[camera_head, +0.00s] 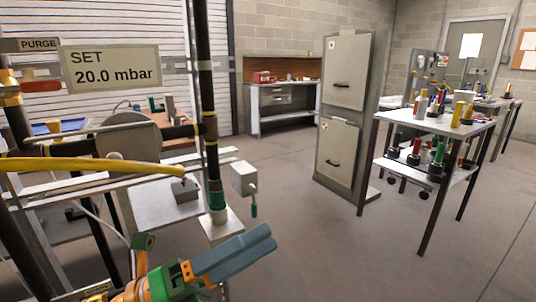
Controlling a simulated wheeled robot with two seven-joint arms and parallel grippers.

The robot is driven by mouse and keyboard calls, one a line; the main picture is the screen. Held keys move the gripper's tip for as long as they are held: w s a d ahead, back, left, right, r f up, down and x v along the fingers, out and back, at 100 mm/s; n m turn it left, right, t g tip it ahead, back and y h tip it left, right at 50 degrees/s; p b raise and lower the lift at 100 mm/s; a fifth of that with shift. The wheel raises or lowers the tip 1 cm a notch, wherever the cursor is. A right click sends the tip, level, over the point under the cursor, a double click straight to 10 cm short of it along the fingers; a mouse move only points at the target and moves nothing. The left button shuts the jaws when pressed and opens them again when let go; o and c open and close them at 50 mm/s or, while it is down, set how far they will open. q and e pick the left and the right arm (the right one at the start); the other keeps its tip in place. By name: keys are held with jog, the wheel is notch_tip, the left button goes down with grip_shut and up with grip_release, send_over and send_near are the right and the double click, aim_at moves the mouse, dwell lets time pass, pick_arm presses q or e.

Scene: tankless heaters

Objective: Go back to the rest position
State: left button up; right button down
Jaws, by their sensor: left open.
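My left gripper (190,264) shows at the bottom, left of centre, with orange and green parts and a blue-grey piece reaching to the right. It is open, and I see nothing held in it. It is in front of the lower part of the pipe rig. The dark vertical pipe (207,95) stands just behind it, with a green fitting low down. A grey box with a small green-tipped handle (244,180) is beside this pipe. My right gripper is not in view.
A sign reading "SET 20.0 mbar" (112,67) and a yellow hose (90,166) are close at left. A grey cabinet (345,75) and a two-level table (439,124) with bottles stand to the right. The floor (320,250) between is clear.

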pick_arm(q)
jog(key=w+a+f+n+t+y, duration=0.5)
jog(key=n+y, duration=0.3)
jog(key=n, duration=0.4)
jog(key=w+a+f+n+t+y, duration=0.4)
jog(key=n+t+y, duration=0.3)
jog(key=n, duration=0.5)
jog(key=s+a+f+n+g+y, duration=0.2)
jog(key=a+f+n+g+y, duration=0.1)
jog(key=f, duration=0.4)
jog(key=s+a+f+n+g+y, duration=0.3)
jog(key=f+n, duration=0.1)
jog(key=f, duration=0.4)
jog(key=s+f+n+g, duration=0.4)
jog(key=s+f+g, duration=0.7)
jog(key=s+f, duration=0.95)
jog(key=f, duration=1.1)
jog(key=s+a+f+g, duration=0.2)
jog(key=s+f, duration=0.8)
jog(key=s, duration=0.2)
notch_tip(320, 180, up, 19)
jog(key=p, duration=1.8)
jog(key=shift+w+f+m, duration=0.15)
jog(key=shift+w+m, duration=0.05)
jog(key=shift+m, duration=0.2)
